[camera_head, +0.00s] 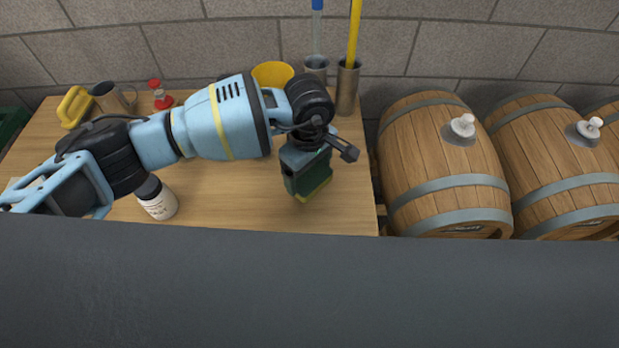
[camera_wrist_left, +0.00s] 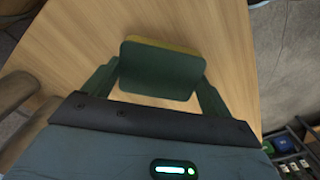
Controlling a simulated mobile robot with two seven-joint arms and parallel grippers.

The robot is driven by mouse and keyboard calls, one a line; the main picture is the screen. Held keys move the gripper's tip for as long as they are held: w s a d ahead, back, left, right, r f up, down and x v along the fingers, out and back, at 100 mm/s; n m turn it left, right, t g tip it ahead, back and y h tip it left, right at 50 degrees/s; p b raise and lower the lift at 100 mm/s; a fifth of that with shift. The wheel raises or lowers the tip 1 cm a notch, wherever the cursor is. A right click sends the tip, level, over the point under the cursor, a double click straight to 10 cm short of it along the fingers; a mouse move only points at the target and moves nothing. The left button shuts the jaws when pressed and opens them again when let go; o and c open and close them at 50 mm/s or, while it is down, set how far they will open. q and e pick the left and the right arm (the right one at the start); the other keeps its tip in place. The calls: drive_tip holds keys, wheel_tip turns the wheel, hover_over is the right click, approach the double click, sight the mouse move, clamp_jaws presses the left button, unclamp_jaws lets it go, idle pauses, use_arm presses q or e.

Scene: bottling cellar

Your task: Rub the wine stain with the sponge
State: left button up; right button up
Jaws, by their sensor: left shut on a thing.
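My left gripper (camera_head: 308,172) is shut on the sponge (camera_head: 318,189), near the right end of the wooden table. The sponge is a block with a dark green side and a yellow side. In the left wrist view, the sponge (camera_wrist_left: 160,70) sits between the two green fingers, its dark green face toward the camera and a yellow edge showing beyond. Whether it touches the table I cannot tell. No wine stain shows in either view; the arm and sponge hide part of the tabletop. My right gripper is out of view.
The wooden table (camera_head: 235,200) holds a white bottle with dark cap (camera_head: 158,199), a metal mug (camera_head: 110,98), a yellow-handled item (camera_head: 74,106), a red-and-white item (camera_head: 160,96), a yellow container (camera_head: 272,74) and metal cups (camera_head: 347,90).

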use_arm(q)
drive_tip(key=shift+w+r, duration=0.15)
drive_tip(key=shift+r, duration=0.4)
drive_tip(key=shift+s+r, duration=0.25)
drive_tip(key=shift+r, duration=0.5)
drive_tip(key=shift+w, duration=0.1)
